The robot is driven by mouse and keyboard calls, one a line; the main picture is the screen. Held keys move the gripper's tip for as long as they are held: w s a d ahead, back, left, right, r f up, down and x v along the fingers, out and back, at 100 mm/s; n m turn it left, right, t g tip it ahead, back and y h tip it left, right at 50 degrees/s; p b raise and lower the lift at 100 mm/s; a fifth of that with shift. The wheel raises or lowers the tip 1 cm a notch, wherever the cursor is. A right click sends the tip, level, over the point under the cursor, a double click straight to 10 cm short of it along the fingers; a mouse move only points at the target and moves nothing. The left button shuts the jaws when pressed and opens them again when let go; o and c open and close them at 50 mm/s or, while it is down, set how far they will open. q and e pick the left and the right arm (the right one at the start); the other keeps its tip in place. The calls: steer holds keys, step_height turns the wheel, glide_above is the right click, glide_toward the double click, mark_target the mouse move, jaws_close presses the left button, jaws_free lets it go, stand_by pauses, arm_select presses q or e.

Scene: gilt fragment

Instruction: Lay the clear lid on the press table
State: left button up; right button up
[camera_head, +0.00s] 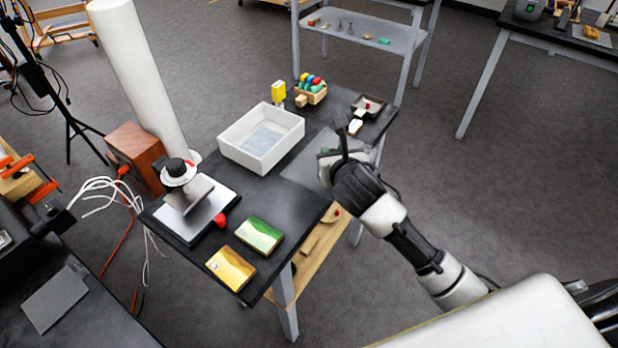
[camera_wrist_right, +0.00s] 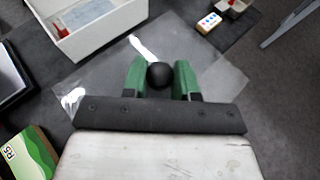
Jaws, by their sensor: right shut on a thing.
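The clear lid (camera_wrist_right: 110,75) is a thin see-through sheet with a round black knob (camera_wrist_right: 159,75). My right gripper (camera_wrist_right: 159,80) is shut on this knob between its green fingers. In the head view the lid (camera_head: 303,160) shows as a pale grey square over the dark press table (camera_head: 290,205), beside my right gripper (camera_head: 327,166), which partly hides it. I cannot tell whether the lid touches the tabletop. The hand press (camera_head: 178,172) stands at the table's near left end. My left gripper is not in view.
A white tub (camera_head: 262,155) stands left of the lid. A green box (camera_head: 259,234) and a yellow box (camera_head: 231,268) lie near the front edge. A wooden rack of coloured bottles (camera_head: 311,92) and a small dark tray (camera_head: 368,106) are at the far end.

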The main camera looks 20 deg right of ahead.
mark_target(306, 166)
steer(key=w+a+f, duration=0.1)
steer(key=a, duration=0.1)
steer(key=w+a+f, duration=0.2)
steer(key=a+f, duration=0.1)
steer(key=shift+w+a, duration=0.3)
steer(key=shift+a, duration=0.05)
steer(key=shift+f, duration=1.95)
steer(key=shift+f, duration=0.1)
steer(key=o, duration=0.9)
steer(key=shift+o, duration=0.2)
steer(key=shift+s+r, duration=0.2)
steer(key=v, duration=1.1)
steer(key=shift+s, duration=0.3)
